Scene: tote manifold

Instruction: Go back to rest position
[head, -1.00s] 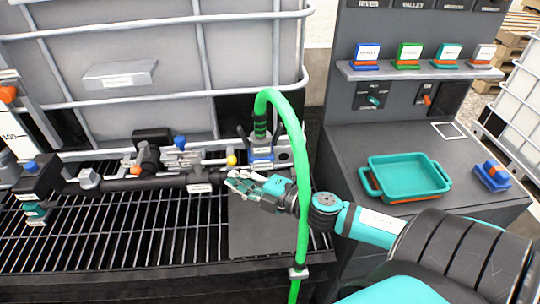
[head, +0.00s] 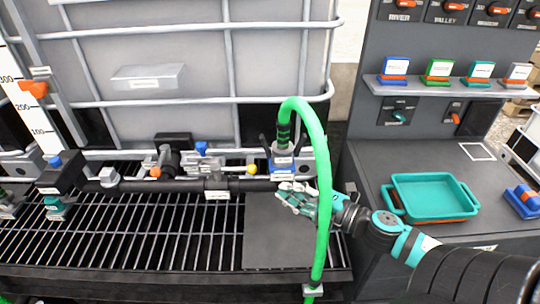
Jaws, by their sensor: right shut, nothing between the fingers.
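My right gripper (head: 302,199) is shut and empty. It is just below the blue coupling (head: 284,160) at the end of the black pipe, behind the green hose (head: 325,190). My right arm reaches in from the lower right, and the hose crosses in front of its wrist. I cannot tell whether the gripper touches the hose. My left gripper is not in view.
The black manifold pipe (head: 150,187) runs above a dark grating (head: 130,235), with a caged white tote (head: 180,45) behind. A teal tray (head: 433,198) and a blue block (head: 522,201) sit on the grey bench at right. Several coloured tags stand on the shelf (head: 430,82).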

